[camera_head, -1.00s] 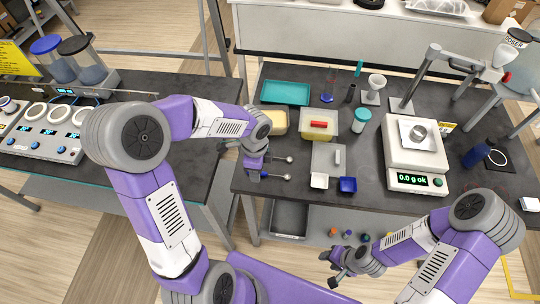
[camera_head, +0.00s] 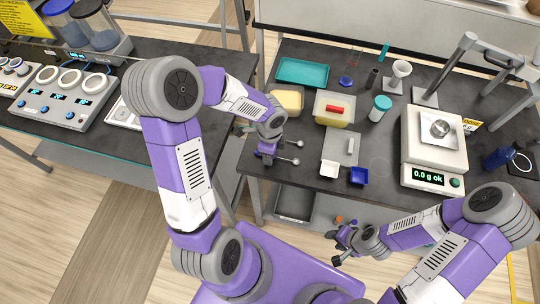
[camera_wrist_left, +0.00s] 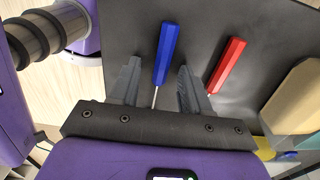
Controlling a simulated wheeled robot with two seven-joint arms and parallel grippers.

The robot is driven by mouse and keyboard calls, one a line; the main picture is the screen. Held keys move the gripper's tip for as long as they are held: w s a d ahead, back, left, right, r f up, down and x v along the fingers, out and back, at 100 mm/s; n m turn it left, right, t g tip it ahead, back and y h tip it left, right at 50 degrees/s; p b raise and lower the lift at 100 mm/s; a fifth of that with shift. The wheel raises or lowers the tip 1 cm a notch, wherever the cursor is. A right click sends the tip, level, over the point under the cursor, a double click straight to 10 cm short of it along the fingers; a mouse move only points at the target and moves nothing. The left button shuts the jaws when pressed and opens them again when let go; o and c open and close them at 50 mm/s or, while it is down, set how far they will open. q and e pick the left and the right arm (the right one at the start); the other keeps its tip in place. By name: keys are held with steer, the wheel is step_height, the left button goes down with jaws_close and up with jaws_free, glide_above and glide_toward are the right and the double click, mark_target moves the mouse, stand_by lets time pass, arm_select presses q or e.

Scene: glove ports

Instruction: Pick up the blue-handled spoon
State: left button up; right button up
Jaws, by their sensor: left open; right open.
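The blue-handled spoon shows in the left wrist view by its blue handle (camera_wrist_left: 166,52), which lies on the dark bench top. Its thin shaft runs down between the two fingers of my left gripper (camera_wrist_left: 158,72), which is open. The handle is not gripped. A red-handled utensil (camera_wrist_left: 227,66) lies beside it, just outside the right finger. In the head view my left gripper (camera_head: 265,150) is low over the bench's left edge and hides most of the handles. A spoon bowl (camera_head: 295,161) shows to its right. My right gripper (camera_head: 342,246) is open and empty in front of the bench.
A yellowish block (camera_wrist_left: 296,98) lies right of the handles. On the bench are a teal tray (camera_head: 302,72), a white cup (camera_head: 329,169), a blue cup (camera_head: 358,176), a teal-lidded jar (camera_head: 380,108) and a scale (camera_head: 422,178). A second bench (camera_head: 90,150) stands left, across a gap.

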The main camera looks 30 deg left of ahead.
arm_select(q)
jaws_close()
steer(key=shift+r, duration=0.15)
step_height(320, 180, up, 10)
steer(key=p, duration=0.2)
stand_by(0.4)
